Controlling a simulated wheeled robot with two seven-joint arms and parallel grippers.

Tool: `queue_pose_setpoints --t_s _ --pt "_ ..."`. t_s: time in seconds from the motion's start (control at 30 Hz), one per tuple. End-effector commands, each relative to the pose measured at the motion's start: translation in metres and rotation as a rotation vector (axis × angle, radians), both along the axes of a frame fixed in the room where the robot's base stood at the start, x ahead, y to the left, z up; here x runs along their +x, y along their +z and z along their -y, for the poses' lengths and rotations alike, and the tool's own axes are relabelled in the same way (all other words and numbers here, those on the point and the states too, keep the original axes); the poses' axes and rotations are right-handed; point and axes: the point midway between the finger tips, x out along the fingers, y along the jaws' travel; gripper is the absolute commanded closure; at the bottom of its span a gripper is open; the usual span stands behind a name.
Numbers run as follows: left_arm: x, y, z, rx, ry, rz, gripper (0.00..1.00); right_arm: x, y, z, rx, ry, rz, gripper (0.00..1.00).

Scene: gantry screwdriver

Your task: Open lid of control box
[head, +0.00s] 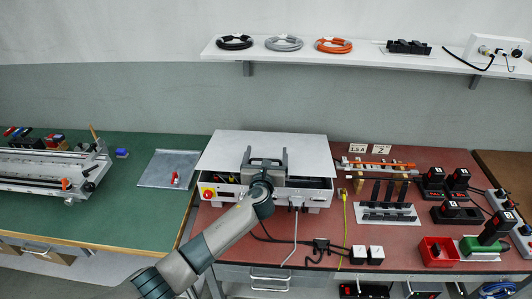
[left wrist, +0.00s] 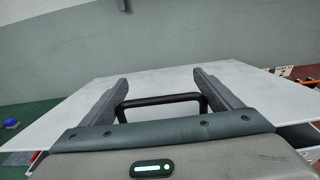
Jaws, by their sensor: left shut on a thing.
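The control box (head: 315,198) is a light box on the red table, with a red-and-yellow switch (head: 208,193) on its front left. The lid also fills much of the left wrist view (left wrist: 255,88). My left gripper (head: 265,153) is over the lid's front middle, its fingers on both sides of a dark handle (left wrist: 160,99) and shut on it. In the left wrist view the gripper (left wrist: 158,78) covers the lid's front edge. My right gripper is out of view.
A green table (head: 110,215) stands left, with a metal plate (head: 170,170) near the box. To the right are a black terminal rack (head: 385,212), a red bin (head: 438,250) and tools. A shelf (head: 365,52) with cable coils hangs above and behind the box.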

Motion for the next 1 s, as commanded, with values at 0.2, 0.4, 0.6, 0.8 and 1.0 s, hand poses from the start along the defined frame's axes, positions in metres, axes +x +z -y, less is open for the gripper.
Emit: queue_pose_setpoints --t_s 0.2,0.4,0.6,0.8,1.0 --pt "0.007 0.024 0.002 -0.002 -0.004 0.010 0.55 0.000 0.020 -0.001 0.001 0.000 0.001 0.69" --pt "0.016 0.043 0.002 -0.001 -0.004 0.011 0.56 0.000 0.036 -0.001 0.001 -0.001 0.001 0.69" --pt "0.030 0.066 0.002 -0.002 -0.004 0.011 0.56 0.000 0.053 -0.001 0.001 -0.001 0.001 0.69" --pt "0.045 0.083 0.002 -0.001 -0.004 0.010 0.56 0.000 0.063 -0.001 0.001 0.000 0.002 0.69" --pt "0.052 0.088 0.002 -0.001 -0.003 0.007 0.55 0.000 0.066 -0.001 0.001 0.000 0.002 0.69"
